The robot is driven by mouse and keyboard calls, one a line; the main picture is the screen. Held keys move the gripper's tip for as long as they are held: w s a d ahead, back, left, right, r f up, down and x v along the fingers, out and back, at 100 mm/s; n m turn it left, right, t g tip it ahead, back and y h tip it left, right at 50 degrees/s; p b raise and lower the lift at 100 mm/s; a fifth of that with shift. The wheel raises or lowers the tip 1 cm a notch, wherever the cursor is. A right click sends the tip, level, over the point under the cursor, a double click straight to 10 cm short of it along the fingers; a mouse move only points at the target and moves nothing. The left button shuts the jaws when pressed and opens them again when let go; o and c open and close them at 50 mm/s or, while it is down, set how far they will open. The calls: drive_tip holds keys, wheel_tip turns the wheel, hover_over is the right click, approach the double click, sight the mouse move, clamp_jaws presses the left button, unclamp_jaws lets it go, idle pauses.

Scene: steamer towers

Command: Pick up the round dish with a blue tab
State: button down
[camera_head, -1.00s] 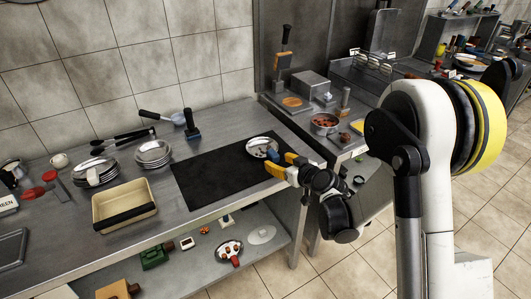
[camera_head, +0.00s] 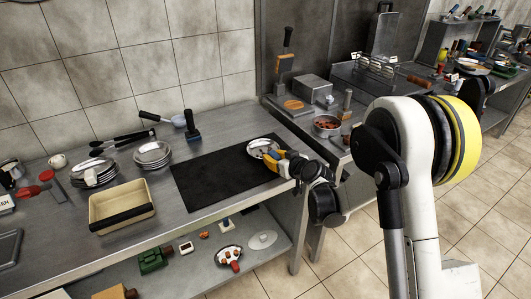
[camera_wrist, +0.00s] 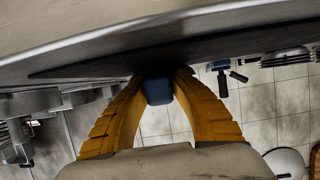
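The round dish (camera_head: 259,147) is a shallow pale metal plate near the right end of the black mat (camera_head: 215,177). My gripper (camera_head: 278,156) reaches it from the right, with its yellow fingers at the dish's near right edge. In the wrist view, the blue tab (camera_wrist: 158,90) sits between the two fingertips, which press close on both sides of it. My gripper looks shut on the tab. The fingers hide the tab in the head view. The dish appears to rest on the mat; I cannot tell if it is lifted.
A beige rectangular pan (camera_head: 122,208), stacked bowls (camera_head: 152,154) and stacked plates (camera_head: 95,173) stand left of the mat. A blue-handled tool (camera_head: 192,125) stands behind it. The mat's left part is clear.

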idle(0.4)
wheel_tip(320, 180, up, 5)
drive_tip(key=p, duration=0.2)
drive_tip(key=shift+f+p, duration=0.15)
drive_tip(key=shift+p, duration=0.25)
drive_tip(key=s+d+r+p, duration=0.3)
drive_tip(key=s+d+r, duration=0.3)
drive_tip(key=d, duration=0.3)
drive_tip(key=shift+s+d+p, duration=0.15)
drive_tip(key=shift+d+p, duration=0.15)
drive_tip(key=shift+d, duration=0.1)
drive_tip(key=shift+r, duration=0.1)
drive_tip(key=c, duration=1.8)
unclamp_jaws()
clamp_jaws()
